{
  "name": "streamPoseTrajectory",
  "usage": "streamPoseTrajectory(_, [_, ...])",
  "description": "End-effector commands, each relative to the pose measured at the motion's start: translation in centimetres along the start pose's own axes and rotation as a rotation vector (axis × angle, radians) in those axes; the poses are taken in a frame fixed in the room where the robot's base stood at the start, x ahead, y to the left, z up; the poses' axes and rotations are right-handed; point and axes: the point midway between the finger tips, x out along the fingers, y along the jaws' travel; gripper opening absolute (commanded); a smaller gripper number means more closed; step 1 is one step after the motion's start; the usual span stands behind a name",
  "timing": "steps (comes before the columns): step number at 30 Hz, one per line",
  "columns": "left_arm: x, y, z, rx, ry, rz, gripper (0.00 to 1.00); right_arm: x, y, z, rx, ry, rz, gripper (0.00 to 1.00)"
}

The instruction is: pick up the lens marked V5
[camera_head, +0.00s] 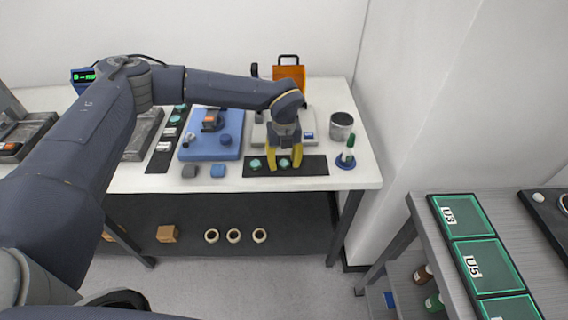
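My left gripper (284,164) has yellow fingers pointing down over a black mat (317,166) near the front of the white table. The fingers are apart, one on each side of a small green lens (284,163) on the mat. I see a gap between the lens and each finger. Another green lens (255,164) lies on the mat just left of the left finger. Any marks on these lenses are too small to read, so I cannot tell which is V5. My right gripper is not in view.
Green panels (478,266) lie on the grey side bench.

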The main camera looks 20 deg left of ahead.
Motion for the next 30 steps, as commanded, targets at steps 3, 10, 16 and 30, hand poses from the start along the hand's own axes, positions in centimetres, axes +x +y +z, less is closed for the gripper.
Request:
streamPoseTrajectory(3, [0.0, 0.0, 0.0, 0.0, 0.0, 0.0, 0.27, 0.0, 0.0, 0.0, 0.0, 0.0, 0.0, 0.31])
streamPoseTrajectory(10, [0.0, 0.0, 0.0, 0.0, 0.0, 0.0, 0.02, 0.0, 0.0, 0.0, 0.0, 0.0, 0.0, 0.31])
streamPoseTrajectory(16, [0.0, 0.0, 0.0, 0.0, 0.0, 0.0, 0.02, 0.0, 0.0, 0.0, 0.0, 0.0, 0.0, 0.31])
streamPoseTrajectory(30, [-2.1, -0.1, 0.1, -0.001, -0.001, -0.002, 0.02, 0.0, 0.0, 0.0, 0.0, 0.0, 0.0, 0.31])
